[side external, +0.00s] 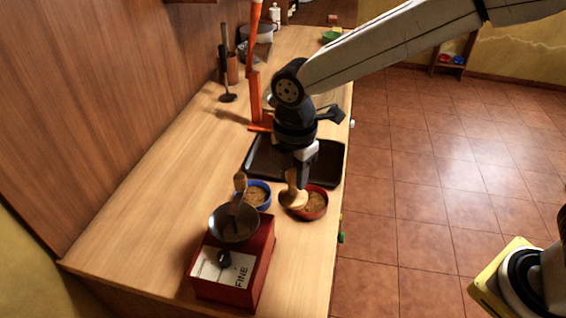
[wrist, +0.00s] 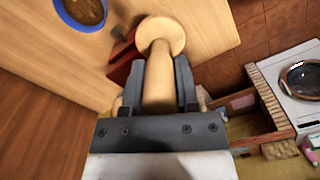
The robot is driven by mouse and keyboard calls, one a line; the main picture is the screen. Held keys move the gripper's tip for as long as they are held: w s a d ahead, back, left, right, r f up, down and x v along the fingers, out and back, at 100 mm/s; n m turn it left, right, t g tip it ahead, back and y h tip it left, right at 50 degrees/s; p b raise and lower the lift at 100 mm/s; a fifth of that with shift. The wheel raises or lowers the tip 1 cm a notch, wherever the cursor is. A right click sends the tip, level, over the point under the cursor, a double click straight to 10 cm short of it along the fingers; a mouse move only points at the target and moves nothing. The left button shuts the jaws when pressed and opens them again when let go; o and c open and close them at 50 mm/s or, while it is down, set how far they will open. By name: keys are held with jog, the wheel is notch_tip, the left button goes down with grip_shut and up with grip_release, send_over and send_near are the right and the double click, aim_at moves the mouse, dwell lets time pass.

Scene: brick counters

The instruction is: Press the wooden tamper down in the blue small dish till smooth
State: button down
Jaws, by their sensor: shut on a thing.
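My gripper (side external: 303,180) is shut on the handle of the wooden tamper (side external: 292,200), and the wrist view shows its fingers (wrist: 160,85) on either side of it. The tamper's round pale head (wrist: 161,36) faces away from the fingers. In the side view the head overlaps the left edge of a red dish (side external: 319,214); I cannot tell how high it is above it. The blue small dish (side external: 266,187) stands just left of the red one and holds brown grounds. It also shows at the top left of the wrist view (wrist: 83,31), apart from the tamper.
A red grinder (side external: 262,265) with a metal hopper and crank stands in front of the blue dish. A black tray (side external: 262,165) lies behind the dishes, with an orange stand (side external: 255,97) behind it. The counter (side external: 165,185) is clear at left; its edge is close at right.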

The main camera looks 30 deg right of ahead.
jog(key=w+a+f, duration=0.1)
jog(key=w+f, duration=0.1)
jog(key=w, duration=0.4)
jog(key=w+a+f, duration=0.1)
jog(key=w+f, duration=0.2)
jog(key=w, duration=0.4)
jog(key=shift+w+a+f, duration=0.15)
jog(key=shift+w, duration=0.15)
jog(key=shift+f, duration=0.2)
jog(key=shift+f, duration=2.5)
jog(key=shift+f, duration=0.2)
jog(key=shift+f, duration=1.05)
jog(key=shift+r, duration=1.05)
jog(key=shift+f, duration=0.3)
